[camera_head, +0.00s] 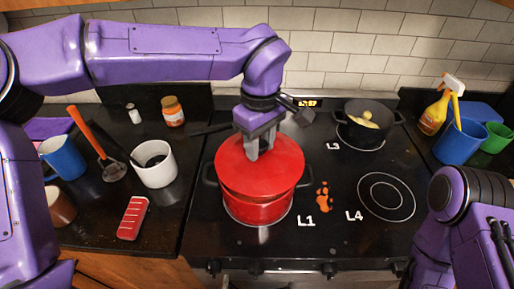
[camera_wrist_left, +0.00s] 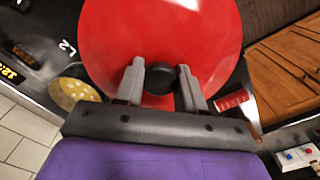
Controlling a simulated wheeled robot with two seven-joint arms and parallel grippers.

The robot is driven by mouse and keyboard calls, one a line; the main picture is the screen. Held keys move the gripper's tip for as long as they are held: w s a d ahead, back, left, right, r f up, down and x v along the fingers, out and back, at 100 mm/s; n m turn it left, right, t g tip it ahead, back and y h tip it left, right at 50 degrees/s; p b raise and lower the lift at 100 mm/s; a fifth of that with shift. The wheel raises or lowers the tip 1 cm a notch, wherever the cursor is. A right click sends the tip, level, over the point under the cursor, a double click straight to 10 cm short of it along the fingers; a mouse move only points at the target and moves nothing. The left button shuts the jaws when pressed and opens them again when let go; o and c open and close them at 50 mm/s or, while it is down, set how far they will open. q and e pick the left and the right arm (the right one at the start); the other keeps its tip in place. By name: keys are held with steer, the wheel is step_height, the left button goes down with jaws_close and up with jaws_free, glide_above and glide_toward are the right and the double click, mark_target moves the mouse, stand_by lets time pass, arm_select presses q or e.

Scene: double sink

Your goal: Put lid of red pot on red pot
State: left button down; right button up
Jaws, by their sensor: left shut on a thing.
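The red pot (camera_head: 258,207) stands on the L1 burner at the middle of the stove. Its round red lid (camera_head: 272,165) covers the pot's top; I cannot tell whether it rests on the rim or hangs slightly above it. My left gripper (camera_head: 260,152) points down at the lid's centre. In the left wrist view the gripper (camera_wrist_left: 162,88) has its fingers on both sides of the black knob (camera_wrist_left: 159,84) of the lid (camera_wrist_left: 160,35). It is shut on that knob. The fingers partly hide the knob in the head view. My right gripper is out of view.
A black pot (camera_head: 367,123) with food stands on burner L3. The L4 burner (camera_head: 386,197) is bare. A spray bottle (camera_head: 434,112) and a blue cup (camera_head: 460,143) stand at right.

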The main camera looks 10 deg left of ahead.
arm_select(q)
steer(key=shift+w+a+f, duration=0.25)
steer(key=shift+w+f, duration=0.35)
steer(key=shift+f, duration=0.2)
steer(key=f, duration=0.4)
steer(key=shift+w+a+f+p, duration=0.1)
steer(key=shift+w+a+p, duration=0.1)
steer(key=shift+w+p, duration=0.2)
steer(key=c, duration=0.7)
jaws_free()
steer(key=shift+s, duration=0.1)
step_height(320, 180, up, 12)
steer(key=shift+r+b, duration=0.1)
steer(key=shift+b, duration=0.35)
